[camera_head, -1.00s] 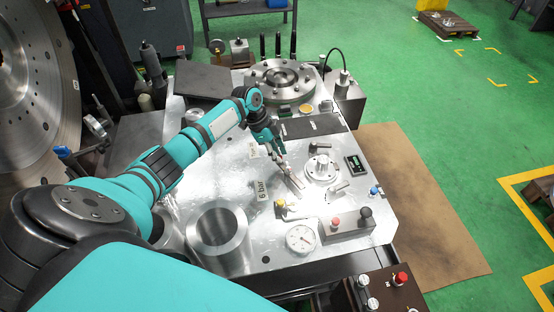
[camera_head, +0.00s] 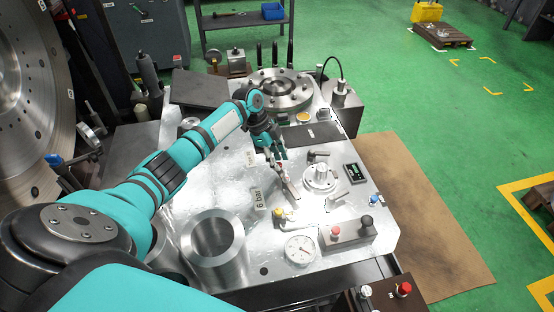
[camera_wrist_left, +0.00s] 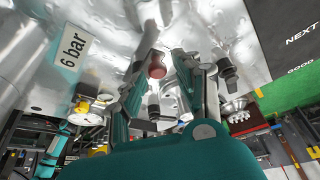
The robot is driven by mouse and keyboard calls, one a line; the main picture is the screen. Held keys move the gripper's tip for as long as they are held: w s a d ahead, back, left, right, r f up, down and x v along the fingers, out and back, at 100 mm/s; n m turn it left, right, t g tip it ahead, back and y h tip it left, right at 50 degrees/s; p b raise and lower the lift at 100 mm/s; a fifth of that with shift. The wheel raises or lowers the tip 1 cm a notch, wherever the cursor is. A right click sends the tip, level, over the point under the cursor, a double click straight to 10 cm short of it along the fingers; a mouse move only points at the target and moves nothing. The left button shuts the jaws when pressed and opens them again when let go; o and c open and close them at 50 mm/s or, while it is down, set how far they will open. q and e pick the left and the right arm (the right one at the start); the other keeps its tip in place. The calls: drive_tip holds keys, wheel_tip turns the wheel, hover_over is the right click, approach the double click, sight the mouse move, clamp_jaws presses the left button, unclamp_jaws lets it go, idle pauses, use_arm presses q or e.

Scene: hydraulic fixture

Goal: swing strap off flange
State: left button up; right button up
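The round silver flange (camera_head: 320,178) stands on the metal plate, right of my left gripper. A narrow silver bar, seemingly the strap (camera_head: 289,192), lies beside the flange on its left. My left gripper (camera_head: 278,165) is over the bar's far end, pointing down. In the left wrist view, my gripper (camera_wrist_left: 160,62) has its fingers apart, with a reddish-brown round knob (camera_wrist_left: 156,69) between them. I cannot tell whether the fingers touch the knob. The fingers hide part of the bar. My right gripper is not in view.
Dark-handled levers (camera_head: 318,154) stand close to the flange. A gauge (camera_head: 300,249), a button box (camera_head: 346,233) and a yellow-topped fitting (camera_head: 279,213) are at the front. A thick ring (camera_head: 213,240) stands front left. A larger flanged disc (camera_head: 280,88) is at the back.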

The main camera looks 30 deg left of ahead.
use_arm(q)
drive_tip(key=shift+o, duration=0.6)
drive_tip(key=v, duration=1.2)
